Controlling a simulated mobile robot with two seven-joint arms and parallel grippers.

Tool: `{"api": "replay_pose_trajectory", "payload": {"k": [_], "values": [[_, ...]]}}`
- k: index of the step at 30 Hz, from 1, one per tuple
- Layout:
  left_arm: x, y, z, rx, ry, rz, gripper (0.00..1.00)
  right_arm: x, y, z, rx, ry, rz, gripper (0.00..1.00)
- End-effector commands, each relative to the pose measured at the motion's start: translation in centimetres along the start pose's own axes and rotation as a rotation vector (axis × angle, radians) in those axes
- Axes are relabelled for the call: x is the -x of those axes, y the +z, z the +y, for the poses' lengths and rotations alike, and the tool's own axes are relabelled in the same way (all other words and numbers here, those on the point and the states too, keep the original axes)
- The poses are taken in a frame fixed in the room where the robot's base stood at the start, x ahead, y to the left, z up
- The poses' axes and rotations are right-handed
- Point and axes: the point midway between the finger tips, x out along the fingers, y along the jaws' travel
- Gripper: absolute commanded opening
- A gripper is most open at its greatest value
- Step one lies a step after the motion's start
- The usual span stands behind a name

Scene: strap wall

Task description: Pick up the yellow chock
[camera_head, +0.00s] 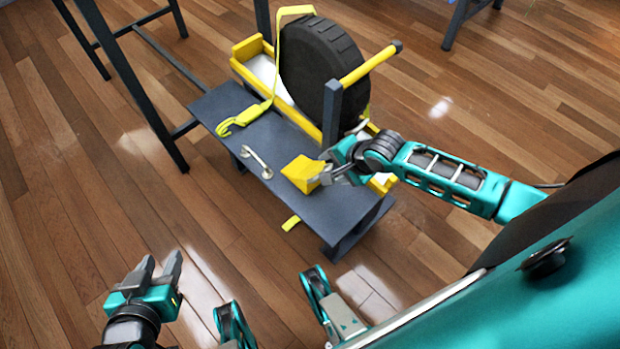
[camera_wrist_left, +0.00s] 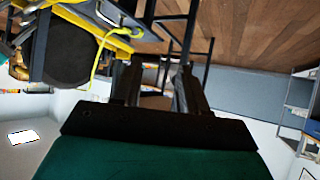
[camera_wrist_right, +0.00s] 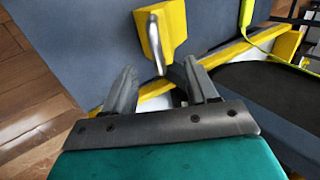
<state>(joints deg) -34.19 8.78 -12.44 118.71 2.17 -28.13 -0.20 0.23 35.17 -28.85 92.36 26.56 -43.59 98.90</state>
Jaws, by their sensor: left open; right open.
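The yellow chock (camera_head: 301,174) sits on the dark grey platform (camera_head: 335,205), near its front edge. In the right wrist view the chock (camera_wrist_right: 172,24) shows with a grey handle (camera_wrist_right: 156,45) standing toward my fingers. My right gripper (camera_head: 328,168) is open beside the chock on its right. In the right wrist view its fingers (camera_wrist_right: 160,80) are spread, with the handle end near the gap between their tips. Whether they touch it I cannot tell. My left gripper (camera_head: 160,264) is open and empty, above the floor at the lower left, well away from the chock.
A black wheel (camera_head: 318,65) stands in a yellow-edged channel behind the chock. A yellow strap with a hook (camera_head: 238,118) lies on the platform. A post with a yellow bar (camera_head: 368,65) rises near my right gripper.

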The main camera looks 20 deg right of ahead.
Motion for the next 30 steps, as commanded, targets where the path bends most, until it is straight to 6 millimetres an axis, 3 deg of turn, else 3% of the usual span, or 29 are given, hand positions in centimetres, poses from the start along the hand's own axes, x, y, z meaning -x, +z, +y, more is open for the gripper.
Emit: {"api": "replay_pose_trajectory", "payload": {"k": [15, 24, 30], "values": [[-1.7, 0.3, 1.0, 0.013, 0.026, 0.017, 0.43, -5.7, -0.3, -0.2, 0.001, -0.001, 0.001, 0.58], [-1.6, 0.1, 1.2, 0.012, 0.033, 0.017, 0.43, -5.8, -0.2, -0.3, 0.001, -0.002, 0.000, 0.58], [-1.6, 0.0, 1.1, 0.012, 0.030, 0.018, 0.43, -5.8, -0.2, -0.3, 0.002, -0.001, 0.000, 0.39]]}}
